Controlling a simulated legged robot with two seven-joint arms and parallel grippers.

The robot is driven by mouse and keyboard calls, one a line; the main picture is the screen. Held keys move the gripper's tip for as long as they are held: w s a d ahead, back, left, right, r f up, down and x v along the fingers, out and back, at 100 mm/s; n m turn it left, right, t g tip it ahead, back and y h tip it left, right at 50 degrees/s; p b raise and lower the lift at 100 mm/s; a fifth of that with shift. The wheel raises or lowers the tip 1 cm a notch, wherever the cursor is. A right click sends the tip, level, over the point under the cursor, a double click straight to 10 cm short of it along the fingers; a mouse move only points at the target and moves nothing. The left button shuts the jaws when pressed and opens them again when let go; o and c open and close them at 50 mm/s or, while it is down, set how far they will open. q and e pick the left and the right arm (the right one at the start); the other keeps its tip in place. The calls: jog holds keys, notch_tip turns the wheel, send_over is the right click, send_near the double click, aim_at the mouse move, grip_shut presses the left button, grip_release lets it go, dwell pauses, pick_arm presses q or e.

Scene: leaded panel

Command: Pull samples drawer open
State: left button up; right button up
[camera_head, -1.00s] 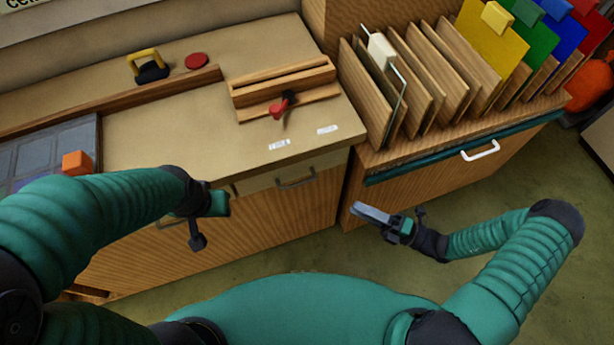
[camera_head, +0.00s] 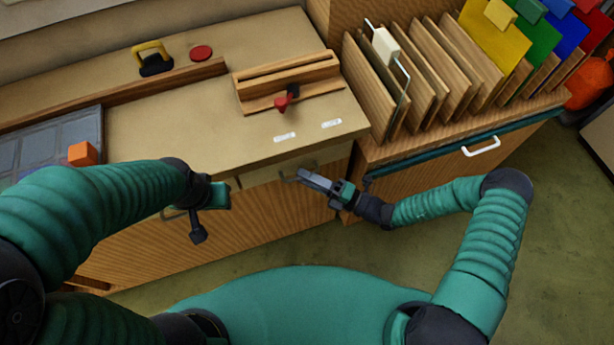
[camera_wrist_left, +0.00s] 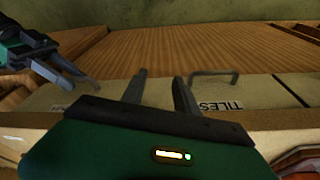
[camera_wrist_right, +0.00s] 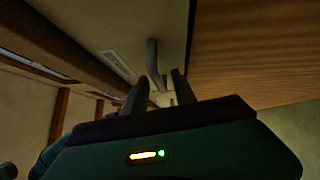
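Two drawers sit side by side under the bench top. The right drawer (camera_head: 265,177) has a metal handle (camera_head: 289,176) and looks shut; its label is too small to read. That handle also shows in the right wrist view (camera_wrist_right: 153,60), just ahead of the fingers. My right gripper (camera_head: 303,175) is open at this handle; I cannot tell whether it touches. The left drawer carries a TILES label (camera_wrist_left: 220,106) and a handle (camera_wrist_left: 212,75) in the left wrist view. My left gripper (camera_head: 232,184) is open and empty in front of the left drawer, partly hiding its handle.
The bench top (camera_head: 190,130) holds a wooden fixture (camera_head: 290,82) with a red knob, an orange cube (camera_head: 82,154) and a yellow-handled tool (camera_head: 152,58). A cabinet with a white handle (camera_head: 482,146) and upright panels stands right. Floor (camera_head: 420,255) is clear ahead.

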jog(key=shift+d, duration=0.2)
grip_shut()
jog(key=shift+s+f, duration=0.15)
dwell(1.0)
